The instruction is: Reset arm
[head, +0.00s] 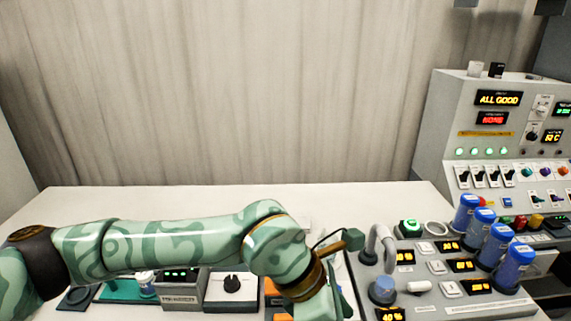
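My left arm (165,248), patterned in green, reaches in from the left, low across the bench. It bends down at its wrist (303,282) near the bottom middle. The fingers of my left gripper cannot be made out, so I cannot tell whether it is open or shut or whether it holds anything. My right arm and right gripper are not in view.
The white bench (370,200) is clear at the back. On the right are a control panel (420,285), blue-capped cylinders (514,262) and a console reading ALL GOOD (499,98).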

